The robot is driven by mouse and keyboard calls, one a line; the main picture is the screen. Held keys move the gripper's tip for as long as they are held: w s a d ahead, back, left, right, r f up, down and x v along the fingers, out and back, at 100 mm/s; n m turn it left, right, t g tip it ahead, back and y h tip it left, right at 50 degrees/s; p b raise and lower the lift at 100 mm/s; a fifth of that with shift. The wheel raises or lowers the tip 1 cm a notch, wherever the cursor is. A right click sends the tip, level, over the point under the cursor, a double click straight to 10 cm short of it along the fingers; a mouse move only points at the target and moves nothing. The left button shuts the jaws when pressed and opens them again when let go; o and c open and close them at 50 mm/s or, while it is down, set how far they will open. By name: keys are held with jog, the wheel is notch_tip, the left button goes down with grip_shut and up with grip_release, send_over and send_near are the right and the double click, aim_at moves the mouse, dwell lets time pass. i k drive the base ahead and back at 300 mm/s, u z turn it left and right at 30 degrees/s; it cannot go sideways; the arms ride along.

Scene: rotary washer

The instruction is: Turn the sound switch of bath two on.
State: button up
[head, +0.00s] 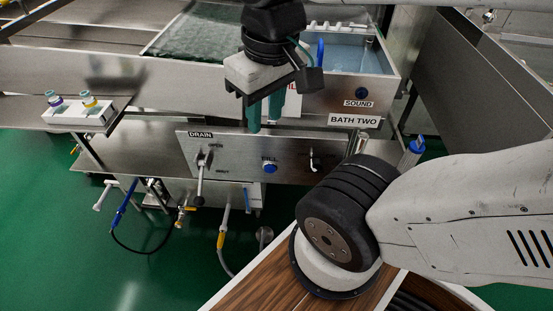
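Which way the knob is set cannot be told. My gripper (265,116) hangs left of the switch, in front of the bath's steel front, with its teal fingers pointing down. The two fingers stand apart with a narrow gap and nothing visible between them.
Below is a panel (229,158) with a DRAIN lever (201,176) and a blue FILL knob (270,168). A white holder (80,115) with small bottles sits at left. A blue-capped container (414,147) stands at right, near my arm. Hoses and valves hang below.

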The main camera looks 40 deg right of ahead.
aim_at(316, 165)
jog(key=u, duration=1.3)
jog(key=k, duration=1.35)
jog(key=z, duration=1.15)
